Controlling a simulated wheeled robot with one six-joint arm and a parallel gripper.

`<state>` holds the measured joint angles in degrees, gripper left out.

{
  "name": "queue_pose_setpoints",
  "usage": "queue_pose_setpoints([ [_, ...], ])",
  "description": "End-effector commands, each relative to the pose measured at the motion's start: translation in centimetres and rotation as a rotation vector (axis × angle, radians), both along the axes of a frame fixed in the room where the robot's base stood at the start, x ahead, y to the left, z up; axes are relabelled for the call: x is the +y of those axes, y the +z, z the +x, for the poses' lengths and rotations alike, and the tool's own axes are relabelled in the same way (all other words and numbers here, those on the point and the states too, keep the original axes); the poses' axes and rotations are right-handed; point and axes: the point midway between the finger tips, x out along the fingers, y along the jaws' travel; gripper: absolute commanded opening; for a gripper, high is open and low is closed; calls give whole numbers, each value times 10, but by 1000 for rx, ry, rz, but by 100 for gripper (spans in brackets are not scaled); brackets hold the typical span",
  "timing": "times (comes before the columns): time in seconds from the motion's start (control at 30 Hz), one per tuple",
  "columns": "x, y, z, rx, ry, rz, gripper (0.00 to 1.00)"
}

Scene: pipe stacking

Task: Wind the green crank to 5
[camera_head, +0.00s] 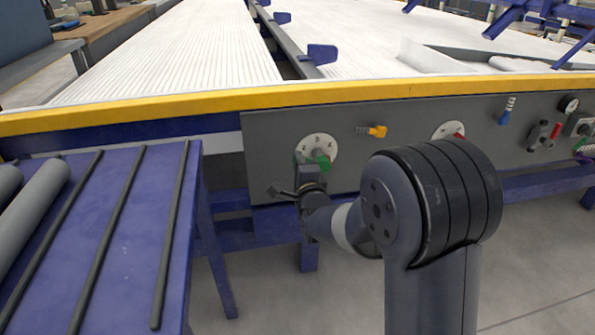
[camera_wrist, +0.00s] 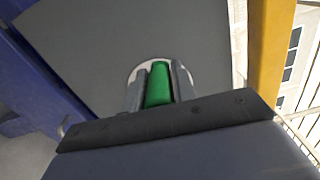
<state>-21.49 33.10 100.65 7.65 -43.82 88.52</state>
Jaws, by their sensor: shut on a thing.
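The green crank (camera_head: 322,162) sits on a white round dial (camera_head: 317,146) at the left end of the grey panel. Numbers on the dial are too small to read surely, and my gripper hides its lower part. My gripper (camera_head: 308,170) is at the dial, its fingers shut on the green crank. In the wrist view the green crank (camera_wrist: 158,86) lies between the two grey fingers, with the white dial (camera_wrist: 140,72) partly showing behind. Which number the crank points to cannot be told.
The grey panel (camera_head: 390,165) also carries an orange handle (camera_head: 377,131), a red crank (camera_head: 458,137) on a second dial and a blue handle (camera_head: 503,117). A yellow rail (camera_head: 200,103) runs above. A blue table (camera_head: 140,225) with rods and grey pipes (camera_head: 35,205) stands at left.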

Motion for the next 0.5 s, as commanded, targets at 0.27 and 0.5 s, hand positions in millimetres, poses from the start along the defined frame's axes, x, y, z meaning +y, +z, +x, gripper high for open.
queue_pose_setpoints([
  [0.27, -4, 15, 3, 15, -2, 114, 0],
  [0.5, -6, 18, 4, 24, -4, 149, 0],
])
